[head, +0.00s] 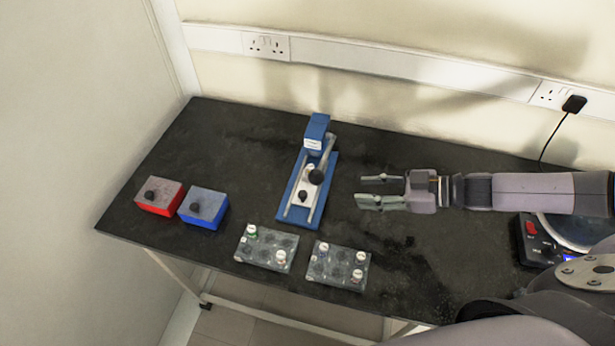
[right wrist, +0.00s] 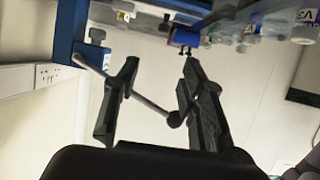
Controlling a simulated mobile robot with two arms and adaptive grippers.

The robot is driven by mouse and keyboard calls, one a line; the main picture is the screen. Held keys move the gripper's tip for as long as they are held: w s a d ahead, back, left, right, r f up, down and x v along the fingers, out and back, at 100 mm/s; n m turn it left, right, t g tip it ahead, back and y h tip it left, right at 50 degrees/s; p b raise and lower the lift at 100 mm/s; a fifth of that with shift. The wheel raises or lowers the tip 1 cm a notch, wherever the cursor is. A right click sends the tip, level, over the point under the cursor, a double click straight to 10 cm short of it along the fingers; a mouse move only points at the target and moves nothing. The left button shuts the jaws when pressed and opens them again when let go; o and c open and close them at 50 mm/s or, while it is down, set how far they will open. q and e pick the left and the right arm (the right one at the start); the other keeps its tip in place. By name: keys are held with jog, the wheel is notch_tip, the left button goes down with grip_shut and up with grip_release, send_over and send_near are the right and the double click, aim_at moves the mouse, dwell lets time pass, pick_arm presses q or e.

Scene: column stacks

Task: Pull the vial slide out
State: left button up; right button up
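A blue press (head: 317,125) stands on a blue base with two light rails near the middle of the bench. Its lever ends in a black ball (head: 316,177). The pale vial slide (head: 309,187), with a small dark knob (head: 303,197), lies between the rails under the lever. My right gripper (head: 370,191) is open and empty, right of the press and apart from it. In the right wrist view the lever's ball (right wrist: 175,119) appears between the open fingers (right wrist: 158,88), seemingly beyond them. My left gripper is not in view.
A red box (head: 159,206) and a blue box (head: 204,217), with grey tops and dark knobs, stand at the left. Two clear racks (head: 258,261) (head: 325,274) with several vials lie along the front edge. A round-plated device (head: 541,252) stands at the right.

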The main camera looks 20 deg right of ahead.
aim_at(305, 194)
jog(key=shift+g, duration=0.3)
jog(key=p+x, duration=0.2)
jog(key=x, duration=1.4)
jog(key=shift+f, duration=0.1)
jog(key=shift+c, duration=0.4)
jog(key=shift+d, duration=0.1)
grip_shut()
jog(key=shift+s, duration=0.1)
